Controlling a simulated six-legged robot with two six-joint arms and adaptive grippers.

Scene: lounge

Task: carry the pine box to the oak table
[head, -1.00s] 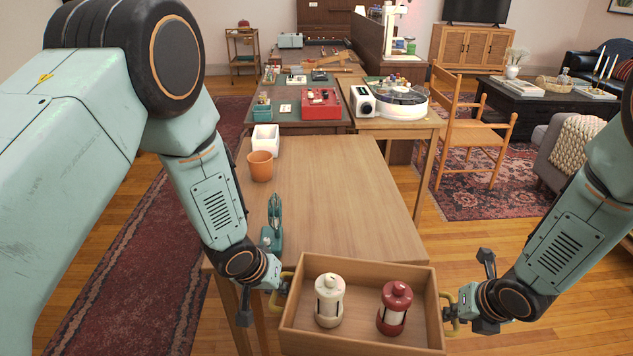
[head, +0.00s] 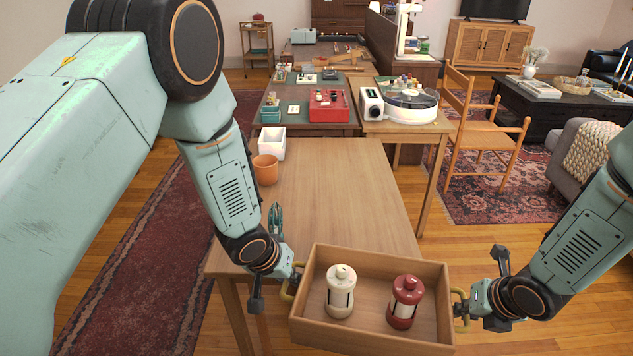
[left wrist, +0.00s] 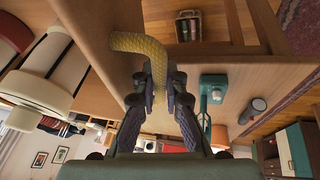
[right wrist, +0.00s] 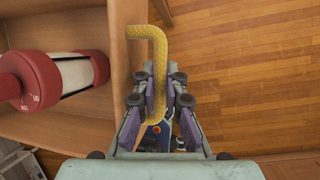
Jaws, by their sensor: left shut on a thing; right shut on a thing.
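The pine box (head: 372,336) is an open wooden box with a yellow handle at each end. It is held at the near edge of the oak table (head: 345,190), and I cannot tell whether it touches the table. A cream lantern (head: 340,292) and a dark red lantern (head: 405,302) stand upright inside. My left gripper (head: 290,282) is shut on the left handle, which the left wrist view shows between the fingers (left wrist: 160,95). My right gripper (head: 466,308) is shut on the right handle, also seen in the right wrist view (right wrist: 158,100).
A terracotta pot (head: 265,170), a white container (head: 271,143) and a teal tool (head: 275,222) stand along the table's left side. The middle and right of the tabletop are bare. A wooden chair (head: 485,135) stands beyond to the right.

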